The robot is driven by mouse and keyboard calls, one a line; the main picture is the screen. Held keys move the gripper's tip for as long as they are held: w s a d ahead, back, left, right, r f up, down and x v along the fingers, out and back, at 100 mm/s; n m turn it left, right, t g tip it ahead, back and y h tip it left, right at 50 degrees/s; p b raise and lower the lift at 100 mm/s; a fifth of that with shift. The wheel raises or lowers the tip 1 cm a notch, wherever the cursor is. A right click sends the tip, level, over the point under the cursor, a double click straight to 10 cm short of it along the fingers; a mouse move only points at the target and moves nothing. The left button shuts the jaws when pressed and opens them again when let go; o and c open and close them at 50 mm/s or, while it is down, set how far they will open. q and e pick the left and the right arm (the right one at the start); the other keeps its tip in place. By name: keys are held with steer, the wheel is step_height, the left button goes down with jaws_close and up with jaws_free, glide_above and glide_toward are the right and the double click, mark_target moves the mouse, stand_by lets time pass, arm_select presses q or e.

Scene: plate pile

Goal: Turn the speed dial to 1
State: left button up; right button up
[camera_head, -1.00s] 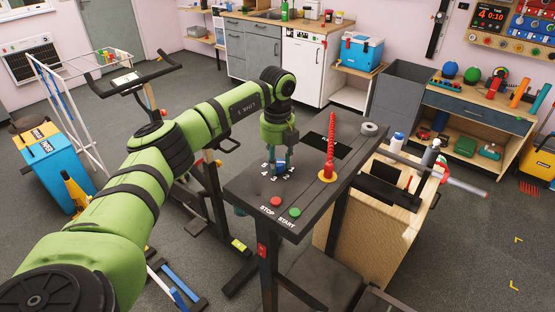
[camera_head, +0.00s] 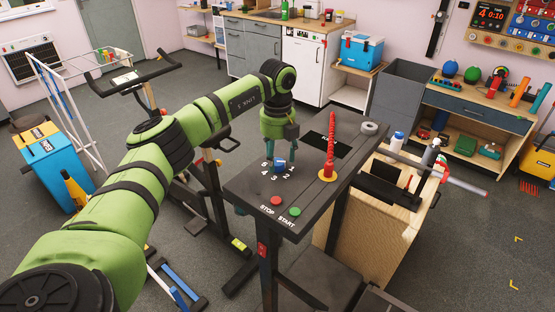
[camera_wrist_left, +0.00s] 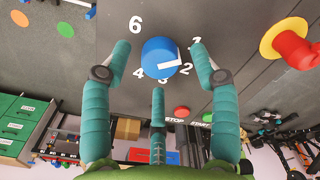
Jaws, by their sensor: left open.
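The speed dial (camera_head: 279,166) is a blue round knob on a dark console, ringed by white numbers. In the left wrist view the dial (camera_wrist_left: 158,50) shows a white pointer mark facing right, between 1 and 2 as far as I can tell. The 1 (camera_wrist_left: 196,43) is partly covered by a fingertip, and 5 is hidden. My left gripper (camera_head: 282,155) is open just above the dial. In the wrist view its teal fingers (camera_wrist_left: 160,46) spread to either side of the dial, with a third below, none visibly gripping it. My right gripper is not in view.
The console (camera_head: 250,190) carries a red STOP button (camera_head: 276,201), a green START button (camera_head: 294,212) and an upright red lever (camera_head: 330,140) on a yellow base, right of the dial. A grey roll (camera_head: 369,128) sits at the far corner. An exercise bike stands left of the console.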

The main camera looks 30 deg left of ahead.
mark_target(278, 162)
arm_select(q)
step_height(278, 162, up, 10)
steer(key=shift+r, duration=0.25)
steer(key=shift+f, duration=0.1)
stand_by(0.5)
